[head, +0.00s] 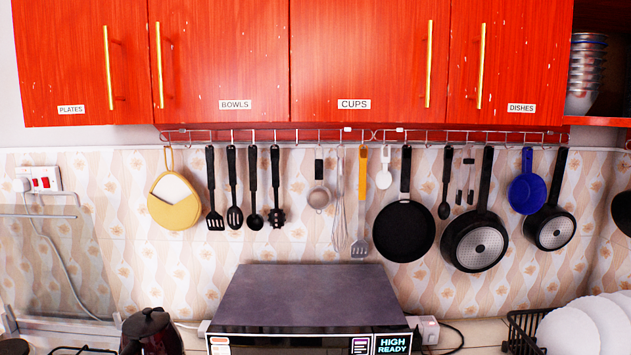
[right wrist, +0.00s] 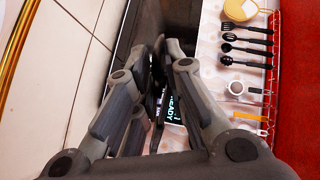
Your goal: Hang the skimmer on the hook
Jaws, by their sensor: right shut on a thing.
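My right gripper (right wrist: 162,48) shows in the right wrist view, its fingers closed around a narrow black thing. That thing is mostly hidden between the fingers, so I cannot tell whether it is the skimmer. Neither gripper is in the head view. The hook rail (head: 340,137) runs under the red cabinets. Black utensils hang on it: a slotted turner (head: 215,220), a slotted spoon (head: 234,215), a ladle (head: 254,218) and a pasta server (head: 276,215). A small strainer (head: 318,197) hangs to their right. A hook between the server and strainer looks empty.
A microwave (head: 310,295) stands below the rail. A whisk (head: 339,220), orange-handled turner (head: 361,205), black pan (head: 403,230) and blue pan (head: 527,190) also hang there. A yellow pot holder (head: 175,212) hangs at left. A dish rack (head: 522,325) stands at lower right.

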